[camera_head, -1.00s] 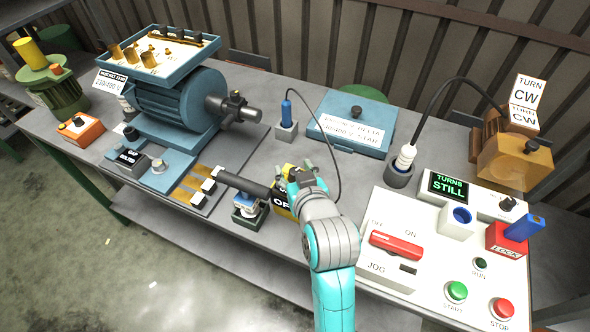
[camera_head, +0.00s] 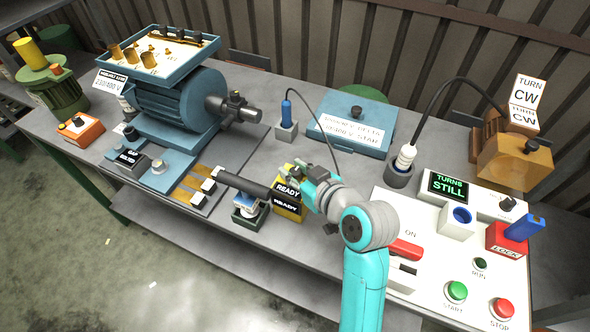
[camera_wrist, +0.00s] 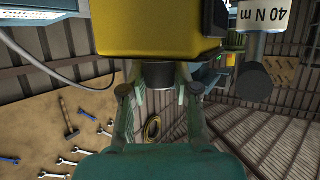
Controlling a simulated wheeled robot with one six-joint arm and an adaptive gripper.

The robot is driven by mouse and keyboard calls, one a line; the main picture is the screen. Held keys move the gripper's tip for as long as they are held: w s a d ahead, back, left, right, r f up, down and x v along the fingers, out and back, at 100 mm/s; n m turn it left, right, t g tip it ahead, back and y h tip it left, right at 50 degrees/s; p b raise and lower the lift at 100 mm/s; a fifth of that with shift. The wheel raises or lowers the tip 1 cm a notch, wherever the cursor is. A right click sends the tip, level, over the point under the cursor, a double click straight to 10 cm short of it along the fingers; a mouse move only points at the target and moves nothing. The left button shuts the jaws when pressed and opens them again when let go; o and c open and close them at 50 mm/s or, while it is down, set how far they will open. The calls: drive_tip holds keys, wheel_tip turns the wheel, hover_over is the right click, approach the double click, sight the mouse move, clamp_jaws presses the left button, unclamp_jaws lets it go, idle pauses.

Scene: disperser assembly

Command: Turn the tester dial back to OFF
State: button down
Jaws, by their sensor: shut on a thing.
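The tester is a yellow and black box (camera_head: 287,206) on the bench; its labels read READY. My gripper (camera_head: 302,178) is at the right side of the tester's top, partly covering it. In the wrist view the yellow tester body (camera_wrist: 155,30) fills the top centre. A dark round dial (camera_wrist: 158,75) sticks out from it, between the fingers of my gripper (camera_wrist: 158,90), which is shut on it. The dial's marks and pointer cannot be made out.
A dark torque tool (camera_head: 245,186) lies close left of the tester and shows in the wrist view with a 40 N m label (camera_wrist: 265,17). A blue probe (camera_head: 287,112) with a cable stands behind. The white control panel (camera_head: 425,275) is at right.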

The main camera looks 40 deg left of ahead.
drive_tip(key=n+g, duration=0.5)
drive_tip(key=shift+g, duration=0.4)
drive_tip(key=shift+n+g, duration=0.3)
drive_tip(key=shift+g, duration=0.1)
drive_tip(key=c, duration=0.8)
unclamp_jaws()
drive_tip(key=shift+c, duration=0.2)
drive_tip(key=v, duration=1.2)
drive_tip(key=shift+f, duration=0.2)
drive_tip(key=shift+o, duration=0.2)
